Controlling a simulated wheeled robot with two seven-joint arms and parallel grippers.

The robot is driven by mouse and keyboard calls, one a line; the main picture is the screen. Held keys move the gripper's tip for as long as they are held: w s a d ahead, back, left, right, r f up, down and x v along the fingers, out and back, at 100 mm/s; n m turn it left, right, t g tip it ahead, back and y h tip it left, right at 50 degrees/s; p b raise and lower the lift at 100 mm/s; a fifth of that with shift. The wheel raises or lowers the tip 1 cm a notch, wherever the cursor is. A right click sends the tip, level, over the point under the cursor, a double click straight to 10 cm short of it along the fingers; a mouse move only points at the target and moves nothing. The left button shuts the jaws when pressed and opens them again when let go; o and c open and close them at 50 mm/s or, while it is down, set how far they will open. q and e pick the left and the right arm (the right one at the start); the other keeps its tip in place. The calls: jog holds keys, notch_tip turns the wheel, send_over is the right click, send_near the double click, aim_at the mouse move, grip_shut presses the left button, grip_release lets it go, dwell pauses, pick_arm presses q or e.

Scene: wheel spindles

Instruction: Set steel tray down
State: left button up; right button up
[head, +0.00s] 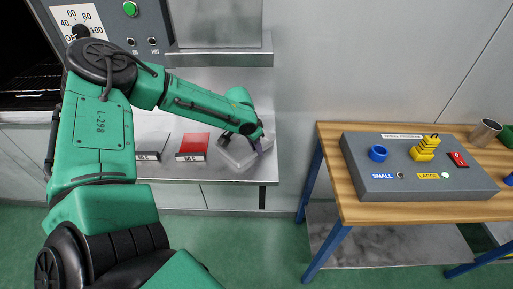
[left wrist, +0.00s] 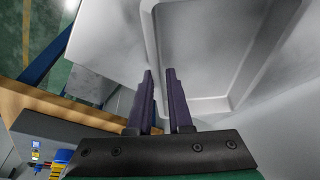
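The steel tray (head: 236,157) is a shallow grey tray with a raised rim, near the right end of the steel counter (head: 232,176). In the left wrist view the tray (left wrist: 215,50) fills much of the upper middle, close to the fingers. My left gripper (head: 258,146) is at the tray's right side in the head view. Its two dark purple fingers (left wrist: 160,72) stand a small gap apart, with the tray's edge between them. I cannot tell whether the tray's underside touches the counter. My right gripper is not in view.
A red-topped bin (head: 193,143) and a grey-topped bin (head: 151,145) stand left of the tray. A steel shelf (head: 220,60) hangs above. At right, a wooden bench (head: 350,208) carries a grey fixture (head: 385,172) with blue and yellow parts and a metal cup (head: 484,132).

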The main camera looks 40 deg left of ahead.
pick_arm(q)
jog(key=shift+o, duration=0.2)
jog(key=shift+r, duration=0.15)
jog(key=shift+r, duration=0.2)
jog(key=v, duration=1.1)
jog(key=shift+r+p, duration=0.25)
jog(key=shift+p, duration=0.15)
jog(key=shift+s, duration=0.15)
